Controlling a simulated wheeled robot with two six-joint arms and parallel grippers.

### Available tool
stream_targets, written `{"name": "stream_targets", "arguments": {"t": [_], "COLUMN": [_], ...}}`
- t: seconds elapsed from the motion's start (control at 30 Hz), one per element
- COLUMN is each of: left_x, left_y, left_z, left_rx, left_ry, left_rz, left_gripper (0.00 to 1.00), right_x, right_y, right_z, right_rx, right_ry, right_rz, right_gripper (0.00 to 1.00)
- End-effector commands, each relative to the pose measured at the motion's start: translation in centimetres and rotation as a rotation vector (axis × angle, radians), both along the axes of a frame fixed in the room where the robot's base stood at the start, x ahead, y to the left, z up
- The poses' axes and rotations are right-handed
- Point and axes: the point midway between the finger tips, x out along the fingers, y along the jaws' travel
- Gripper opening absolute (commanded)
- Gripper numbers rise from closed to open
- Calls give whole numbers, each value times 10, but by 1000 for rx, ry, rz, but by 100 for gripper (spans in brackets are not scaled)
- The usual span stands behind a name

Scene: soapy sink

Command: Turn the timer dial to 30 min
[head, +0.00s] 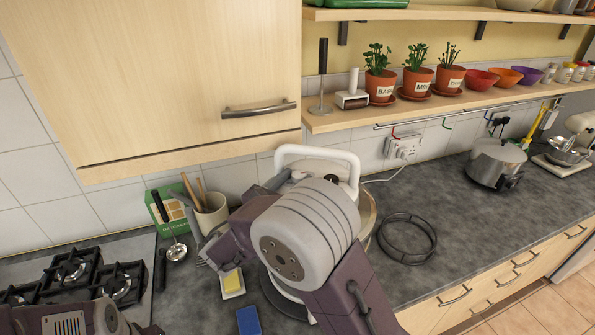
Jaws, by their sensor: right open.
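I cannot make out the timer dial or its marks; my right arm covers much of the middle of the head view. A white-handled appliance (345,157) stands behind that arm, mostly hidden. My right gripper (235,215) is open, beyond the large grey wrist joint, and partly hidden by it. It is left of and close to the appliance; I cannot tell whether it touches anything. Only part of my left arm shows at the bottom left corner, and its fingers are not visible.
A utensil crock (211,216), a green box (165,206) and a gas hob (75,275) are at left. A butter dish (232,284) and blue sponge (248,321) lie near the arm. A black ring (407,238) and steel pot (495,164) are at right. A plant shelf (335,120) overhangs.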

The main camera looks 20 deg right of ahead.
Motion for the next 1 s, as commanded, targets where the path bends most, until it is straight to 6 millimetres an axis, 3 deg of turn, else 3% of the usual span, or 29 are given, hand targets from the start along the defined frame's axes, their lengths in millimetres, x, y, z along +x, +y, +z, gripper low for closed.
{"name": "stream_targets", "arguments": {"t": [0.13, 0.4, 0.57, 0.77, 1.0], "left_x": [0, 0, 0, 0, 0], "left_y": [0, 0, 0, 0, 0], "left_z": [6, 6, 6, 8, 25], "left_rx": [0, 0, 0, 0, 0], "left_ry": [0, 0, 0, 0, 0], "left_rz": [0, 0, 0, 0, 0], "left_gripper": [0, 0, 0, 0, 0], "right_x": [9, 10, 10, 11, 15], "right_y": [-12, -13, -13, -13, -11], "right_z": [1, 0, 0, 1, 3], "right_rx": [0, 1, 1, 0, -1], "right_ry": [-1, -2, -2, -2, -3], "right_rz": [0, 2, 2, -14, -200], "right_gripper": [42, 42, 0, 0, 0]}}
